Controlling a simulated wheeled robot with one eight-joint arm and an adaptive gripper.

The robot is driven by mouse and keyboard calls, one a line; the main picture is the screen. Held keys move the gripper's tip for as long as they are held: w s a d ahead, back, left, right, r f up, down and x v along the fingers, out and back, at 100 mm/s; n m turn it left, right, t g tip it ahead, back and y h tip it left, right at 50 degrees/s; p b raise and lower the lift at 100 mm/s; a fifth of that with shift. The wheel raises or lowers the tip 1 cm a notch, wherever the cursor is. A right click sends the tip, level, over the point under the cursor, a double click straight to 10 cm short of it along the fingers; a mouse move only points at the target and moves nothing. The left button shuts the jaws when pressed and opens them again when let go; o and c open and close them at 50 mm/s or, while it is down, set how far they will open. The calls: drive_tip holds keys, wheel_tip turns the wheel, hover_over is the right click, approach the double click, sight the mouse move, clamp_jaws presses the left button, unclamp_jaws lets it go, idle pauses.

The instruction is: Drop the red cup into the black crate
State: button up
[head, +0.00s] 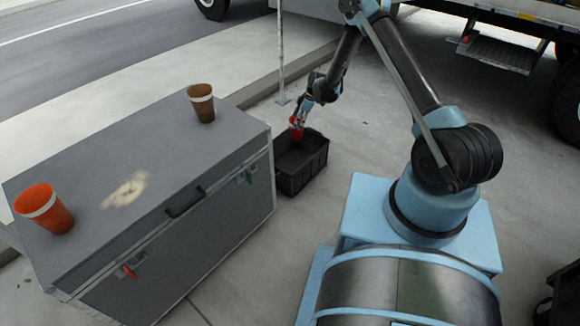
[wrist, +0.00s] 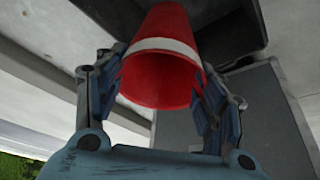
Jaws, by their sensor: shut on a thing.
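The red cup (wrist: 158,78) has a white band and is held between the two fingers of my gripper (wrist: 163,95) in the wrist view. In the head view the red cup (head: 296,127) hangs below my gripper (head: 299,117), over the far left part of the black crate (head: 318,162). The crate stands on the ground and its open inside looks empty. In the wrist view a dark box shape behind the cup seems to be the crate (wrist: 245,30). The exact height of the cup above the crate cannot be told.
A large grey case (head: 150,170) stands left of the crate. An orange cup (head: 44,209) and a brown cup (head: 201,102) stand on its top. A thin pole (head: 281,55) rises behind the crate. A truck (head: 500,30) is at the back right.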

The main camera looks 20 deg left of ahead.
drive_tip(key=shift+f, duration=2.85)
drive_tip(key=o, duration=0.9)
drive_tip(key=shift+c, duration=0.2)
drive_tip(key=v, duration=1.2)
